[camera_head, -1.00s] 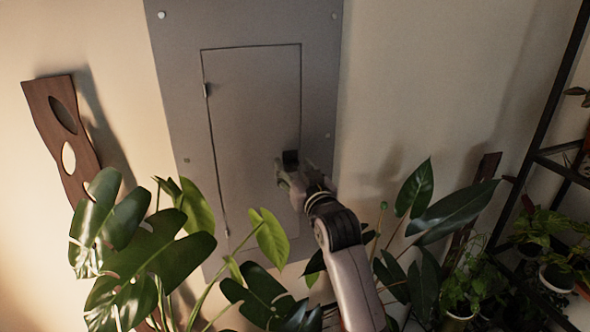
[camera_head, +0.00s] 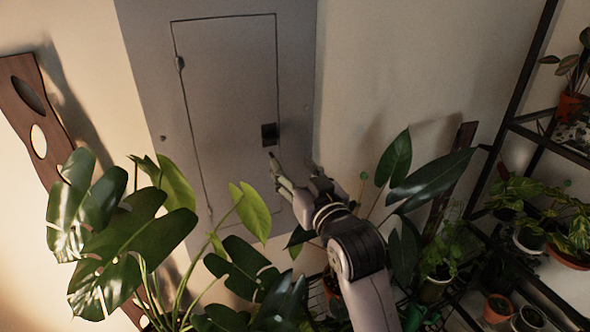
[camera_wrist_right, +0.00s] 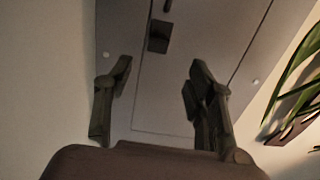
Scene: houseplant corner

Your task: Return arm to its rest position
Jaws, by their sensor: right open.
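My right gripper (camera_head: 294,172) is open and empty in the head view, just below and to the right of the dark latch (camera_head: 270,134) on the grey panel door (camera_head: 225,90). Its two fingers also show spread apart in the right wrist view (camera_wrist_right: 158,92), with nothing between them. In that view the latch (camera_wrist_right: 159,36) and the door (camera_wrist_right: 195,60) lie beyond the fingertips, clear of them. The door looks closed in its grey frame (camera_head: 150,75). My left gripper does not show.
A large-leaved plant (camera_head: 125,235) stands at the lower left, with leaves near the panel. Another dark-leaved plant (camera_head: 395,160) is right of my arm. A black shelf (camera_head: 520,120) with several potted plants is at the right. A brown wooden piece (camera_head: 35,120) hangs at the left.

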